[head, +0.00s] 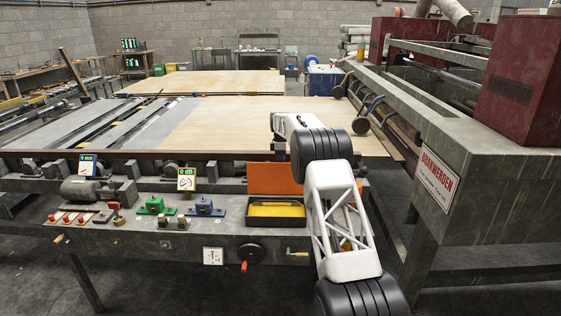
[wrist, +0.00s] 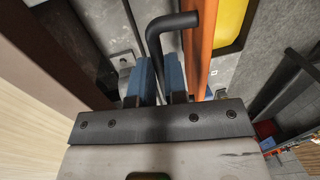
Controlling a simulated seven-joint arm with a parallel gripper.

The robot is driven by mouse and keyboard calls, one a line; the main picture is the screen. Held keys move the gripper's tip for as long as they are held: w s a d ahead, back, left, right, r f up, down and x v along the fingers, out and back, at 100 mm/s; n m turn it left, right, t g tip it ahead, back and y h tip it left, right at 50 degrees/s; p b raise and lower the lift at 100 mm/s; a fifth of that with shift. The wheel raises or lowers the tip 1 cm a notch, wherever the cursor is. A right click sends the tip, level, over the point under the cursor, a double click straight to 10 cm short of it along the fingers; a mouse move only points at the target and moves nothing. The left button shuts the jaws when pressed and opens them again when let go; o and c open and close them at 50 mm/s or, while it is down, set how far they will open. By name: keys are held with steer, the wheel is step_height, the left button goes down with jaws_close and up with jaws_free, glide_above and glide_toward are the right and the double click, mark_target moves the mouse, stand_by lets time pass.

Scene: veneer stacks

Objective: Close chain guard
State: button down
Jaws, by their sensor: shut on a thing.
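The orange panel (head: 275,178), which looks like the chain guard, stands upright behind a black-rimmed box with a yellow inside (head: 277,210) on the machine front. In the wrist view the panel (wrist: 200,60) shows edge-on, just right of my gripper, with the yellow part (wrist: 229,22) beyond it. My gripper (wrist: 160,74) has its blue fingers closed around the stem of a black bent handle (wrist: 157,42).
A wooden sheet (head: 245,122) lies on the table behind the panel. Gauges, a green block (head: 155,206), a blue block (head: 204,207) and red knobs line the front ledge at left. A large grey machine frame (head: 455,130) stands at right.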

steer(key=shift+s+r+t, duration=0.1)
steer(key=shift+s+t, duration=0.2)
steer(key=shift+s, duration=0.05)
stand_by(0.3)
steer(key=shift+s+t, duration=4.3)
steer(key=shift+s, duration=1.85)
steer(key=s+f, duration=0.9)
steer(key=shift+s+f, duration=0.15)
steer(key=shift+f, duration=0.1)
steer(key=c, duration=1.2)
jaws_free()
steer(key=shift+o, duration=0.2)
